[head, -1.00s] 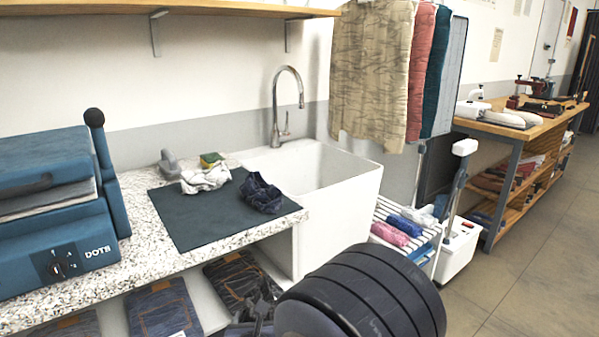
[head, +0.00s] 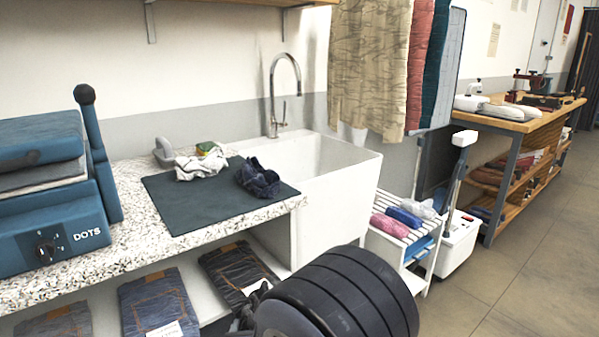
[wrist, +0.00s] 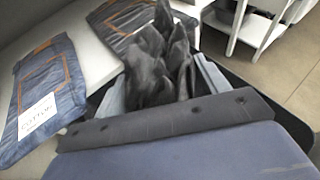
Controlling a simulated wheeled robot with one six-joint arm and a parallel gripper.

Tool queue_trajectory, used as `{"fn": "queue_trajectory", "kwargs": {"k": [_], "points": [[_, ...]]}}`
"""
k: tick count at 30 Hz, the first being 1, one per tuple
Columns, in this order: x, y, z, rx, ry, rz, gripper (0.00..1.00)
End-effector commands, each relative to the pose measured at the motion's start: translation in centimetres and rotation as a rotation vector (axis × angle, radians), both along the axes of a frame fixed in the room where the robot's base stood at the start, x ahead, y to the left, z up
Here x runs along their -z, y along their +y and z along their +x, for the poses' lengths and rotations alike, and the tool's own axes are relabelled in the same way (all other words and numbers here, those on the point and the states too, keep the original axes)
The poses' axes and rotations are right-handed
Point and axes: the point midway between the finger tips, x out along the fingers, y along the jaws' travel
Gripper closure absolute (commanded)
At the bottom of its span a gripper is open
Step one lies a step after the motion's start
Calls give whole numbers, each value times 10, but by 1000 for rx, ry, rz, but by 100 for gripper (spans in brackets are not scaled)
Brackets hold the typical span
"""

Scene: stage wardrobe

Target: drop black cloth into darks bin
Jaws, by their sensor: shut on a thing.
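A dark grey-black crumpled cloth (wrist: 160,62) rises between the two pale grey-blue fingers of my gripper (wrist: 165,85) in the wrist view. The gripper is shut on it, and the cloth hides much of the fingertips. In the head view my dark arm fills the bottom middle and hides most of the gripper and the held cloth. I cannot make out a bin marked for darks; a dark surface around the fingers in the wrist view is not clear enough to name.
A dark mat (head: 205,205) on the speckled counter (head: 125,200) holds a navy cloth (head: 257,178) and a white cloth (head: 200,163). Folded jeans (head: 158,303) lie on the shelf below. A white sink (head: 335,200), slatted rack (head: 400,230) and workbench (head: 515,120) stand to the right. Floor is clear at right.

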Motion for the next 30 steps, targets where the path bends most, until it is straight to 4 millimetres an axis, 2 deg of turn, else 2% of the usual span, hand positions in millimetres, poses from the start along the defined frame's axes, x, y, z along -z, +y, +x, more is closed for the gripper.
{"fn": "queue_trajectory", "kwargs": {"k": [2, 3, 12, 19, 22, 26, 30], "points": [[-1, 0, 0, 0, 0, 0, 51], [-1, 0, 0, 0, 0, 0, 29], [-1, 0, 0, 0, 0, 0, 5], [-1, 0, -1, -1, 0, -1, 5], [-4, 0, -7, -4, 0, -1, 5], [-13, -1, -26, -5, 0, 0, 5], [-26, -3, -54, -6, 0, -1, 5]]}}
